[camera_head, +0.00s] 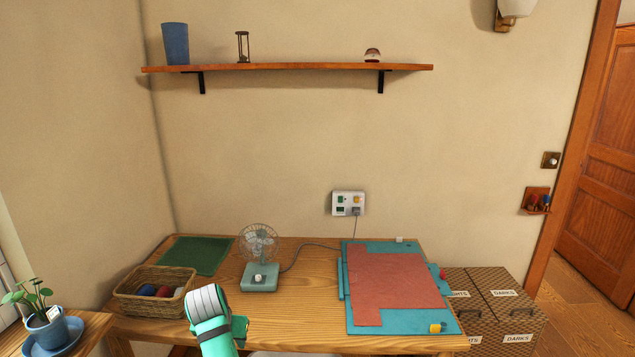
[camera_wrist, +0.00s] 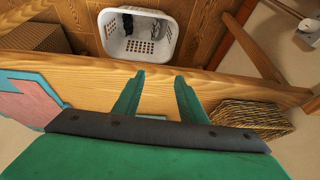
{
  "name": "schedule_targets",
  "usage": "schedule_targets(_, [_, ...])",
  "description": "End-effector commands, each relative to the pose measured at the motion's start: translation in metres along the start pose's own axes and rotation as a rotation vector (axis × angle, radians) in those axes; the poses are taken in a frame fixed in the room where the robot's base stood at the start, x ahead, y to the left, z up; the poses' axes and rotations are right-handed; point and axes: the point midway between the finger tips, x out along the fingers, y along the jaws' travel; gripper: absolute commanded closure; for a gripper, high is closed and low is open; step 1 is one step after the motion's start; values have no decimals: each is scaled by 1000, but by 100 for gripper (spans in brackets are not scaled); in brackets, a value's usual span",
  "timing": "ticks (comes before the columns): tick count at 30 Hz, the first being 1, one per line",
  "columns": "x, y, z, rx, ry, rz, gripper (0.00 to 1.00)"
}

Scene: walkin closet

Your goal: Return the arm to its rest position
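My gripper (camera_wrist: 159,82) shows in the wrist view with its two green fingers apart and nothing between them. It is over the front edge of the wooden table (camera_wrist: 85,72). In the head view my arm (camera_head: 211,325) rises at the lower middle, in front of the table (camera_head: 290,318), between the wicker basket and the desk fan. The fingers are not clear in the head view.
A wicker basket (camera_head: 146,307) holding balls, a fan (camera_head: 259,275), a green mat (camera_head: 197,255) and a teal board with a red sheet (camera_head: 395,285) lie on the table. A white laundry basket (camera_wrist: 176,18) stands on the floor beyond the edge.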

Motion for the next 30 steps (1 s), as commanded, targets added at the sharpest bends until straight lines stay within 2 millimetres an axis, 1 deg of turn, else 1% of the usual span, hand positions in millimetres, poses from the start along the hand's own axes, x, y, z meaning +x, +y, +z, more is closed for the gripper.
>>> schedule_targets(1, [9, 2, 7, 0, 2, -7, 62])
schedule_targets(5, [30, 6, 24, -3, 20, -33, 62])
schedule_targets(8, [51, 11, 42, -4, 39, -59, 62])
schedule_targets(12, [83, 21, 78, -3, 80, -104, 62])
schedule_targets(18, [117, 38, 132, 6, 147, -159, 62])
schedule_targets(23, [133, 54, 176, 17, 208, -191, 62])
schedule_targets(24, [136, 59, 187, 20, 223, -196, 62])
schedule_targets(26, [138, 66, 204, 24, 247, -204, 62])
schedule_targets(30, [140, 83, 242, 35, 303, -217, 62])
